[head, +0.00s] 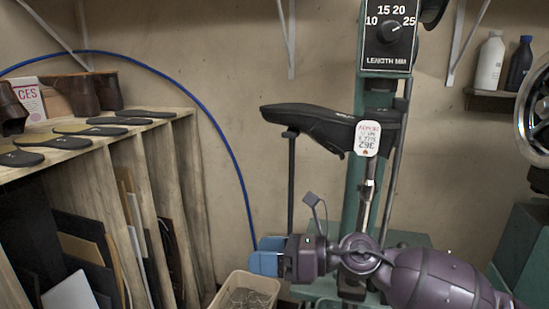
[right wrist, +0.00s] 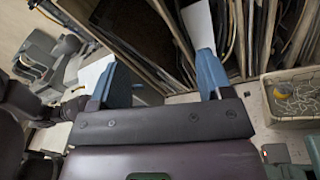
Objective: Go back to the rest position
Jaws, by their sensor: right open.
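My right gripper (head: 268,257) is low in the middle of the head view, its arm coming in from the lower right. Its blue fingers point left, in front of the sole stitcher (head: 355,190). In the right wrist view the two blue fingers of this gripper (right wrist: 163,70) stand well apart with nothing between them. A black shoe (head: 315,122) sits up on the stitcher, above and apart from the gripper. A white tag (head: 367,138) with red writing hangs at the shoe. My left gripper is not in view.
A wooden rack (head: 150,130) with soles on top and sheets in its slots stands at left. A wire-filled bin (head: 246,289) is just below the right gripper; it also shows in the wrist view (right wrist: 290,98). A blue hose (head: 225,140) arcs along the wall. Bottles (head: 490,62) stand on a shelf.

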